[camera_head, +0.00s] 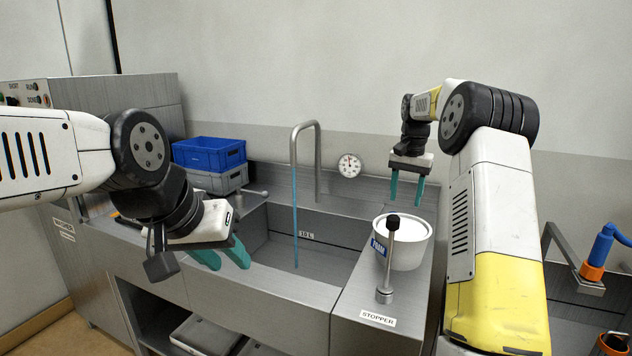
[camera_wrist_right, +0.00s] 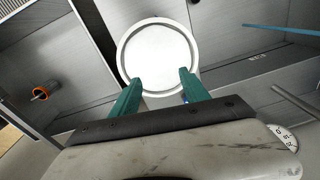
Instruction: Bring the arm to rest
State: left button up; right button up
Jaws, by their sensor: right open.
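My right gripper (camera_head: 406,188) hangs with its green fingers pointing down, above and behind the white tub (camera_head: 412,246) on the right ledge. Its fingers are apart with nothing between them; in the right wrist view the open fingers (camera_wrist_right: 157,88) reach toward the round white tub (camera_wrist_right: 158,55). My left gripper (camera_head: 226,258) is over the front edge of the sink at the left. Its green fingers show apart, with nothing visible between them.
The steel sink (camera_head: 330,228) has a tall bent tap (camera_head: 318,160) with a thin blue stream. A stopper (camera_head: 386,290) with a black knob stands before the tub. Blue and grey crates (camera_head: 210,152) are at the back left. A round gauge (camera_head: 349,165) is on the wall.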

jog(key=s+a+r+n+t, duration=0.2)
jog(key=s+a+r, duration=0.3)
jog(key=s, duration=0.5)
jog(key=s+a+r+n+t, duration=0.1)
jog(key=s+a+r+n, duration=0.1)
jog(key=s+r, duration=0.55)
jog(key=s+a+f+n+t+y, duration=0.1)
jog(key=s+a+f, duration=0.1)
jog(key=s, duration=0.8)
jog(key=s+a+f+n+t+y, duration=0.1)
jog(key=s+f, duration=0.4)
jog(key=s, duration=0.5)
jog(key=shift+s+a, duration=0.3)
jog(key=shift+a, duration=0.45)
